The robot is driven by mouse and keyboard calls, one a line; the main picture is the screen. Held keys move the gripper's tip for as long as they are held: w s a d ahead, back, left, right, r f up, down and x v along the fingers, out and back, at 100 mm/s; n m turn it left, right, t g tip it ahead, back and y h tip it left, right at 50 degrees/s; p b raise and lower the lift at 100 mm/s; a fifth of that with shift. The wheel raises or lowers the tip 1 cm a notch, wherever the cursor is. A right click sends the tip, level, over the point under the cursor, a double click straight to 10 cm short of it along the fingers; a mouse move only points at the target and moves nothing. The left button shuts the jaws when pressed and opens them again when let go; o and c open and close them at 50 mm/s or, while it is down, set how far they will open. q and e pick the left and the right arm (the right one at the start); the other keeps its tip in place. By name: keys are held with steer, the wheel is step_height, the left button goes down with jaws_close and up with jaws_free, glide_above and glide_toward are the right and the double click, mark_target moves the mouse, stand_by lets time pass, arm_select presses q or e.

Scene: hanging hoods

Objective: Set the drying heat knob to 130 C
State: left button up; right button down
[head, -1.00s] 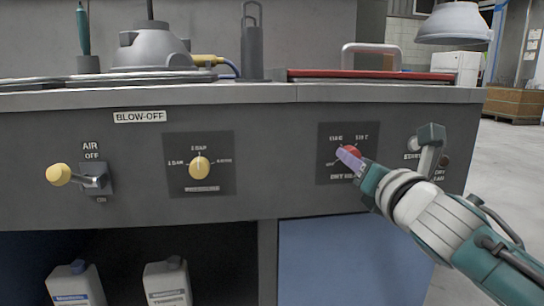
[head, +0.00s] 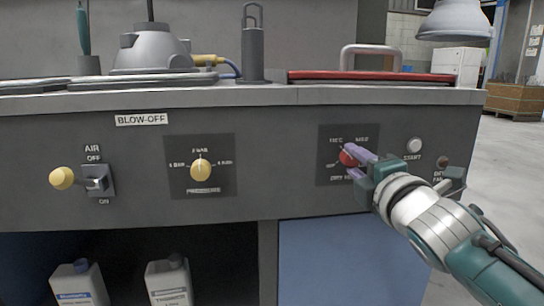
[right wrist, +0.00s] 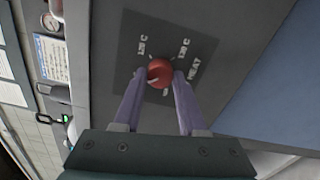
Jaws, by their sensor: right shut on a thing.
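The red drying heat knob (head: 347,158) sits on a dark label plate (head: 329,177) on the right part of the grey front panel. It also shows in the right wrist view (right wrist: 160,71). My right gripper (head: 352,162) is shut on the knob, with one purple finger on each side of it. The right wrist view shows both fingertips (right wrist: 159,77) against the knob's sides. I cannot tell exactly where the knob's pointer stands. My left gripper is not in view.
A white START button (head: 414,146) is right of the knob, close above my right wrist. A red-edged lid with a handle (head: 370,53) lies on the worktop above.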

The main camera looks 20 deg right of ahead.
steer(key=m+p, duration=0.1)
steer(key=m, duration=0.3)
steer(key=shift+r+m, duration=0.1)
steer(key=shift+m, duration=0.3)
steer(key=m+p, duration=0.1)
steer(key=m, duration=0.3)
steer(key=shift+r, duration=0.1)
steer(key=m+p, duration=0.3)
steer(key=m, duration=1.6)
steer(key=shift+d, duration=0.15)
steer(key=shift+m, duration=2.2)
